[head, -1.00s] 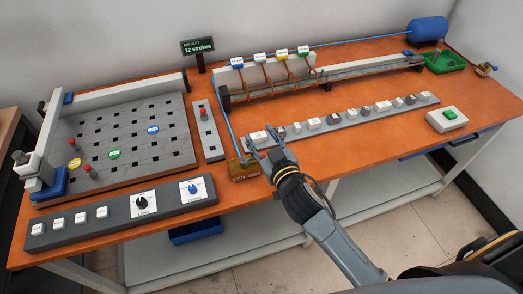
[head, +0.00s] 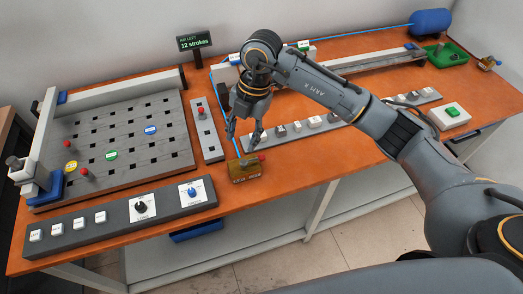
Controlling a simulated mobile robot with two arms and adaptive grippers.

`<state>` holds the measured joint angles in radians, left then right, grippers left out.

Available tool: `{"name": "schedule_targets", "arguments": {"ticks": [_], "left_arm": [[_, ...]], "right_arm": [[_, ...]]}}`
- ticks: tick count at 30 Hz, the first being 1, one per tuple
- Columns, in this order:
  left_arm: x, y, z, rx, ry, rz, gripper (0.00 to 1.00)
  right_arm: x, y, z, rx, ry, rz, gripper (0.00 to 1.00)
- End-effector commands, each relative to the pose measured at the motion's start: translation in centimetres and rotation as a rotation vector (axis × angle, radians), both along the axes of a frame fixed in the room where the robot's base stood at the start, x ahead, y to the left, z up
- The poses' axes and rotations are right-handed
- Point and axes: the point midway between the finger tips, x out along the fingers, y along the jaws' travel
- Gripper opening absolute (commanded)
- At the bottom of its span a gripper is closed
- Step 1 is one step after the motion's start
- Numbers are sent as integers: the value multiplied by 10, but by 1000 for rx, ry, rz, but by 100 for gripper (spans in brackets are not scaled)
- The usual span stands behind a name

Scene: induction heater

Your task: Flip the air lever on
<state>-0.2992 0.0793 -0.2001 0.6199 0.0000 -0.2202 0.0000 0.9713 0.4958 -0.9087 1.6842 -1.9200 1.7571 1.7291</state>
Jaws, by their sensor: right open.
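A brass valve block (head: 246,172) with a small red-tipped lever (head: 260,157) sits at the front edge of the orange table, with a blue tube running to it. My right gripper (head: 244,140) is open and empty, pointing down just above and behind the block. Its fingers are spread and look apart from the lever, though the exact gap is hard to judge. Another brass fitting (head: 489,63) sits at the far right corner. My left gripper is not in view.
A perforated grey board (head: 120,140) with coloured discs is at left, and a control panel (head: 120,219) with knobs lies in front. A narrow plate (head: 207,130) stands left of my gripper. A blue tank (head: 431,22) and green button box (head: 450,115) are at right.

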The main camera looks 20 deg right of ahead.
Motion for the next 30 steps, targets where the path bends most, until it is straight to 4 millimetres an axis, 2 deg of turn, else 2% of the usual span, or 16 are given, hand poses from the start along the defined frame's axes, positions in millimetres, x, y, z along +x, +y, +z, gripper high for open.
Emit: {"name": "schedule_targets", "arguments": {"ticks": [1,3,6,11,24,30], "left_arm": [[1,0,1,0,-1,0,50],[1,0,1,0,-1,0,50],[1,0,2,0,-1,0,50],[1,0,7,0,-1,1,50],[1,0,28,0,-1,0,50],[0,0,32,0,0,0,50]], "right_arm": [[7,-20,6,-85,-8,-43,46],[12,-40,10,-172,-10,-92,46],[14,-53,13,-230,-13,-127,46],[13,-55,-3,-239,-7,-132,46],[13,-54,-91,-235,-7,-130,46],[14,-54,-116,-233,-11,-130,46]]}}
